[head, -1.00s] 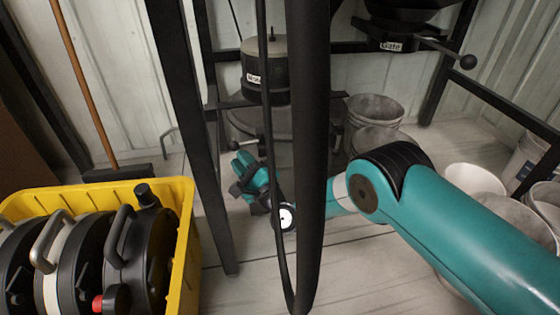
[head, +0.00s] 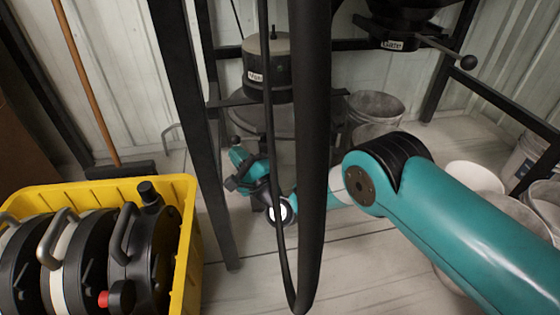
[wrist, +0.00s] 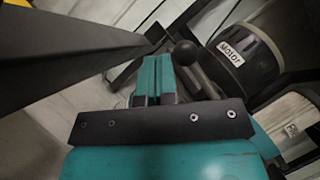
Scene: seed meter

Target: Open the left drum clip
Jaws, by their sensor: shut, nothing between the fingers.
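The clip's latch is hidden.
A yellow crate (head: 188,245) of round units is at the left. Buckets (head: 375,108) stand to the right. The floor between is clear.

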